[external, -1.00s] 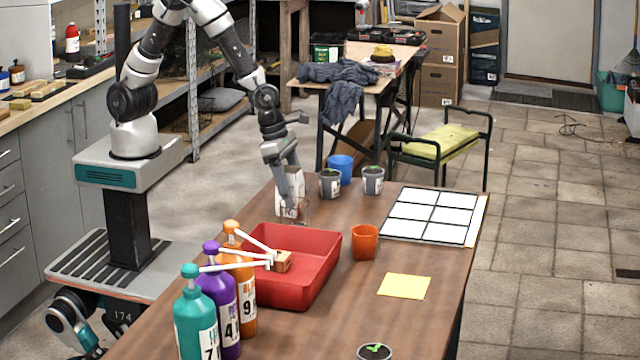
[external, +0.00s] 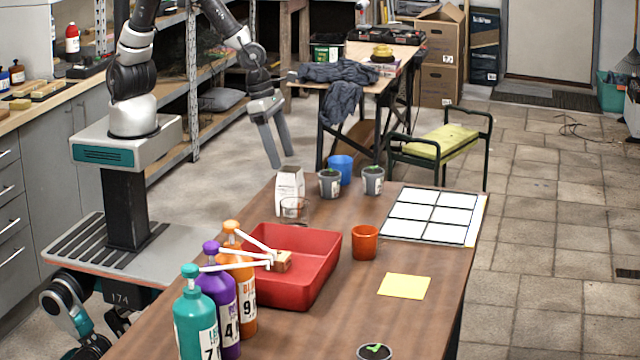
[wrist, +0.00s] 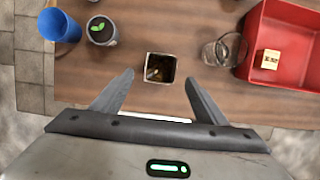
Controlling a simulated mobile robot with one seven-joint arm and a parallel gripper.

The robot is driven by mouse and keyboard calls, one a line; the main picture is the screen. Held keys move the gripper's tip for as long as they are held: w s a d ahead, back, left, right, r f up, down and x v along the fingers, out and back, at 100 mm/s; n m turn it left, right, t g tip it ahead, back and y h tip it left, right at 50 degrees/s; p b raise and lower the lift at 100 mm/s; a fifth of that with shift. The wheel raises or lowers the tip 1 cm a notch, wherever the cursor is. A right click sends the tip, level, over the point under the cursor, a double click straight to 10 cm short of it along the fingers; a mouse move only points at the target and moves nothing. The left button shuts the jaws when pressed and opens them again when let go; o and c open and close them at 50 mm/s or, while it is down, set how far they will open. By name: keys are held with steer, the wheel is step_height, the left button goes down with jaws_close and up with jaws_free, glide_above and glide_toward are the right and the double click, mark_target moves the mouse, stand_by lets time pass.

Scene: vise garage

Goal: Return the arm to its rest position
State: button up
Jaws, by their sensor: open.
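My gripper (external: 272,138) is open and empty in the external view, raised beyond the table's far left edge with its fingers pointing down. In the wrist view my gripper (wrist: 155,95) shows its two fingers spread wide with nothing held. A white carton (external: 290,188) stands upright on the table, apart from the fingers. In the wrist view the carton (wrist: 160,68) is open at the top, shows dark contents and lies ahead of the gap between the fingertips.
The wooden table (external: 330,320) holds a clear glass (external: 294,207), a red tray (external: 325,270), a blue cup (external: 341,169), potted seedlings, an orange cup (external: 365,242), a white grid (external: 434,215) and several pump bottles. Open floor lies between table and shelves.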

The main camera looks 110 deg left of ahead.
steer(key=s+d+r+m+g+h+p, duration=0.1)
steer(key=s+d+r+m+g+p, duration=0.15)
steer(key=s+r+m, duration=0.4)
steer(key=s+d+r+m+g+h+p, duration=0.1)
steer(key=s+r+m+g+p, duration=0.25)
steer(key=s+m, duration=0.6)
step_height(320, 180, up, 18)
steer(key=s+a+m+t+y+p, duration=0.1)
steer(key=m+t, duration=0.6)
steer(key=m, duration=1.2)
steer(key=shift+s+a+t+y, duration=0.3)
steer(key=shift+a+t+y, duration=0.15)
steer(key=shift+a, duration=0.25)
